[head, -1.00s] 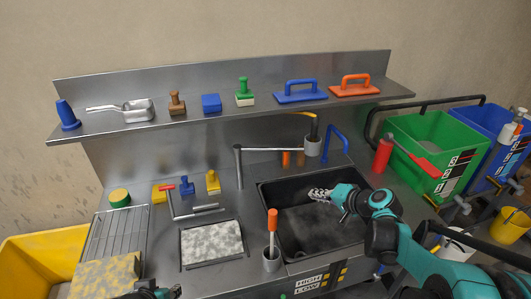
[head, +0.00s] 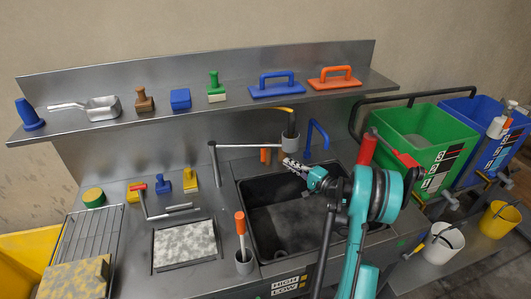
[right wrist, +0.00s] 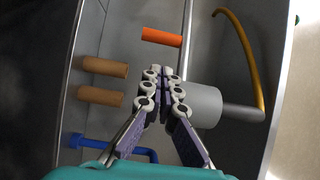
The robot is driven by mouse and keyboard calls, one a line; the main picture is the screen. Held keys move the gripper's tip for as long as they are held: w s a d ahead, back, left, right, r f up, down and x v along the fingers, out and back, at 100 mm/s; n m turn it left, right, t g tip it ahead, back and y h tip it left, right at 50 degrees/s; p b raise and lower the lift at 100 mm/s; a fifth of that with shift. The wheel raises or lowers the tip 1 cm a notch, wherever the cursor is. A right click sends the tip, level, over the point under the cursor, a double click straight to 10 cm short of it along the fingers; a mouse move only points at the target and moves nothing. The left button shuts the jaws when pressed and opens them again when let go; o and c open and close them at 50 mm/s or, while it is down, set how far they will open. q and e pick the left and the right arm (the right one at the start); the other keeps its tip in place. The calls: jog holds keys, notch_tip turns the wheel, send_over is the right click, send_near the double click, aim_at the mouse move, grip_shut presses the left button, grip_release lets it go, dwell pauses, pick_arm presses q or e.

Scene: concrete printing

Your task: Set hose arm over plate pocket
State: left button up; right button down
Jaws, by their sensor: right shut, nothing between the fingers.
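The hose arm (head: 255,145) is a metal bar on an upright post, reaching right to a grey cylinder head (head: 290,143) with a yellow hose behind. The mottled grey-white plate (head: 184,242) lies in a dark-edged pocket left of the sink. My right gripper (head: 287,161) is shut and empty, just below the grey head. In the right wrist view the fingertips (right wrist: 160,73) are beside the grey head (right wrist: 198,106); contact cannot be told. My left gripper is out of view.
The black sink (head: 255,220) is under my right arm. A blue tap (head: 317,135) stands close right of the gripper. A red-handled metal bar (head: 165,212) lies behind the plate. Green and blue bins (head: 425,140) stand right.

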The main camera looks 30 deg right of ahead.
jog(key=b+x, duration=0.2)
jog(key=x, duration=0.8)
dwell(0.5)
